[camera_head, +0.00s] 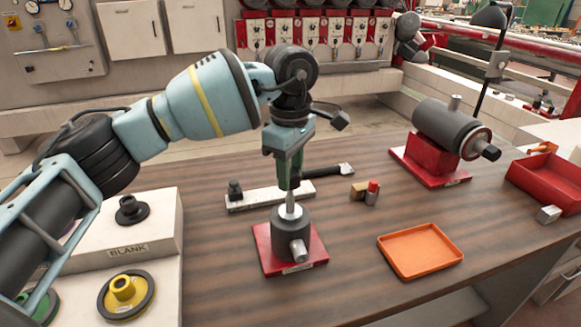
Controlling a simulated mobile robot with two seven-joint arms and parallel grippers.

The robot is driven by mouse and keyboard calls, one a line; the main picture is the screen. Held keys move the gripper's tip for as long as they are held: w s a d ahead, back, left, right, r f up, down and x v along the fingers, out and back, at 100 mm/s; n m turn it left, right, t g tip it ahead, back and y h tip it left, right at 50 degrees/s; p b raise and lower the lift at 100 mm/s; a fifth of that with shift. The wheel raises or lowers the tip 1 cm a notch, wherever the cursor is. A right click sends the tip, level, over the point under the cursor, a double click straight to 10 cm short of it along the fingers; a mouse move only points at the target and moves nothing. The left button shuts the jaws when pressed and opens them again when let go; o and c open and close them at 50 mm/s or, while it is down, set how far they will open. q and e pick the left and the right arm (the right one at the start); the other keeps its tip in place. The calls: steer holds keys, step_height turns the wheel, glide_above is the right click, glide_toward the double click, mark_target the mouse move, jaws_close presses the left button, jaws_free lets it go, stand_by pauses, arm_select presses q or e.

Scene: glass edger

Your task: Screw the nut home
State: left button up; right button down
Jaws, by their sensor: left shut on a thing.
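My left gripper (289,180) points straight down over the upright grey cylinder (291,236) on a red base plate (265,251). It is shut at the top of the pale metal spindle (290,206) that rises from the cylinder. The nut is hidden between the green fingers, so I cannot see its shape or how far down it sits. A silver stub (299,250) sticks out of the cylinder's front. My right gripper is not in view.
A grey motor (447,125) on a red stand is at the right. An orange tray (420,251) lies front right, a red bin (548,182) at the far right. A brush (330,170) and small blocks (359,190) lie behind. White stands with wheels are at left.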

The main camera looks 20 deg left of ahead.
arm_select(q)
steer(key=shift+f, duration=0.55)
steer(key=shift+f, duration=0.45)
